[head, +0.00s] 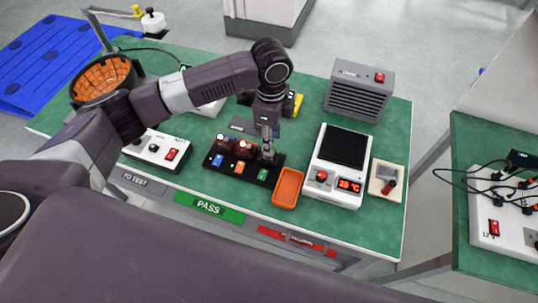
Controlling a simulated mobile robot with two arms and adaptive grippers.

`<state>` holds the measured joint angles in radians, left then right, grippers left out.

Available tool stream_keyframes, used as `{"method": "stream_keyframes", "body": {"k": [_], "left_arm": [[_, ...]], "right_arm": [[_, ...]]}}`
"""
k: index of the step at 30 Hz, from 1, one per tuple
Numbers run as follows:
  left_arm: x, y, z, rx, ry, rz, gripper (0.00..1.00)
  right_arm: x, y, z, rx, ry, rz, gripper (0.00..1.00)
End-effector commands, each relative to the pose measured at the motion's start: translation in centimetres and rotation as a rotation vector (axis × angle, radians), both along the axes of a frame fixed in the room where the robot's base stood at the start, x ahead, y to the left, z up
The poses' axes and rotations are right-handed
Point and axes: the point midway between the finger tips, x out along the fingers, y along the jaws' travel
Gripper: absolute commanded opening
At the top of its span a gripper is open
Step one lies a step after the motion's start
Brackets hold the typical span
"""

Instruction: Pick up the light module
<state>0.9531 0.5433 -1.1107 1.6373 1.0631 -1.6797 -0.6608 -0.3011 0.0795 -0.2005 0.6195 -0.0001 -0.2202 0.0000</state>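A black rack (228,172) stands on the green bench, with blue, orange and green markers along its front. Small dark reddish modules with pale tops stand in its left (221,143) and middle (243,150) positions. I cannot tell which one is the light module. My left gripper (267,152) points down at the right end of the rack, behind the green marker. Its fingers are small and dark here, and they hide whatever is at that position. I cannot see whether they hold anything. My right gripper is out of view.
An orange tray (288,188) sits just right of the rack. A white device with a black plate (340,165) stands beyond it. A white switch box (157,149) is to the left, and a grey vented unit (359,92) is at the back.

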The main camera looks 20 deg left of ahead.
Motion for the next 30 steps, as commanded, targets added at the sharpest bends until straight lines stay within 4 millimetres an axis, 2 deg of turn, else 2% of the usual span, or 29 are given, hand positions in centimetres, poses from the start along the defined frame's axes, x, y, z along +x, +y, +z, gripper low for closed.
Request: {"method": "stream_keyframes", "body": {"k": [2, 5, 14, 21, 30], "left_arm": [[0.6, 0.8, 0.5, 0.014, 0.003, -0.004, 0.36], [0.7, 1.1, 0.3, 0.02, 0.008, -0.005, 0.36], [0.7, 1.2, -2.8, 0.02, 0.008, -0.004, 0.36], [0.8, 1.2, -6.4, 0.02, 0.008, -0.005, 0.36], [0.9, 1.2, -7.1, 0.019, 0.005, -0.006, 0.36]], "right_arm": [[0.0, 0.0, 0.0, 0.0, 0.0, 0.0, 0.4], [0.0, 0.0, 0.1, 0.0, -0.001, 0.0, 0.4], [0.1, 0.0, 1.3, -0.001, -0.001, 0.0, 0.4], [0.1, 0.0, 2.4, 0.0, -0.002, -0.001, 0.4], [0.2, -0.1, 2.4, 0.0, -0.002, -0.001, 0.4]]}}
